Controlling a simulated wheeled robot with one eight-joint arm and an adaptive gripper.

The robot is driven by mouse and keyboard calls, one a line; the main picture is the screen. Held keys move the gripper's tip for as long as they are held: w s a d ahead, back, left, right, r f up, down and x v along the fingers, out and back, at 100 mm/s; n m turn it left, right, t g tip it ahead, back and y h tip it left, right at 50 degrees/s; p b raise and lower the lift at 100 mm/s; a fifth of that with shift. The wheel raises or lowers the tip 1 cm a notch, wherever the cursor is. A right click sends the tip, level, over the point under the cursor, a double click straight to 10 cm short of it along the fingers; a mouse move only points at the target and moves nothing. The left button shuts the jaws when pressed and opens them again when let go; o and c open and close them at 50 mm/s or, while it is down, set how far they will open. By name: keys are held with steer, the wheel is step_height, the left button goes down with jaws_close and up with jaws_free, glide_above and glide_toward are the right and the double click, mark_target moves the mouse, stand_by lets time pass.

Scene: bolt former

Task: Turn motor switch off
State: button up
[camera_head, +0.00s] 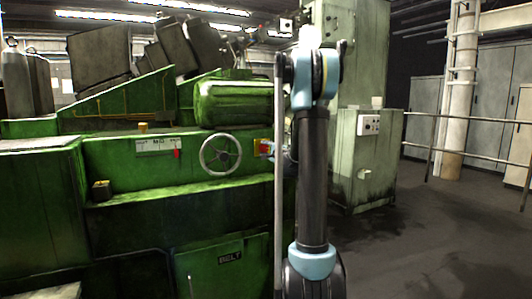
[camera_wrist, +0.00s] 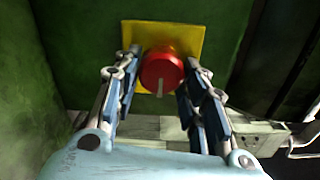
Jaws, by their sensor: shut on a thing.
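The motor switch is a round red knob (camera_wrist: 158,70) on a square yellow plate (camera_wrist: 187,36), fixed to a green machine face. A pale mark on the knob points down in the wrist view. My gripper (camera_wrist: 163,72) has one finger on each side of the knob and is shut on it.
A handwheel (camera_head: 220,154) sits left of the switch on the green machine (camera_head: 120,160). A grey-green cabinet (camera_head: 372,165) stands right of my arm. A metal railing (camera_head: 470,155) and open floor (camera_head: 430,240) lie farther right.

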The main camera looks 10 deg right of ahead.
steer(key=shift+f+m, duration=0.1)
steer(key=shift+m, duration=0.5)
steer(key=o, duration=1.1)
steer(key=shift+c, duration=0.2)
steer(key=v, duration=1.2)
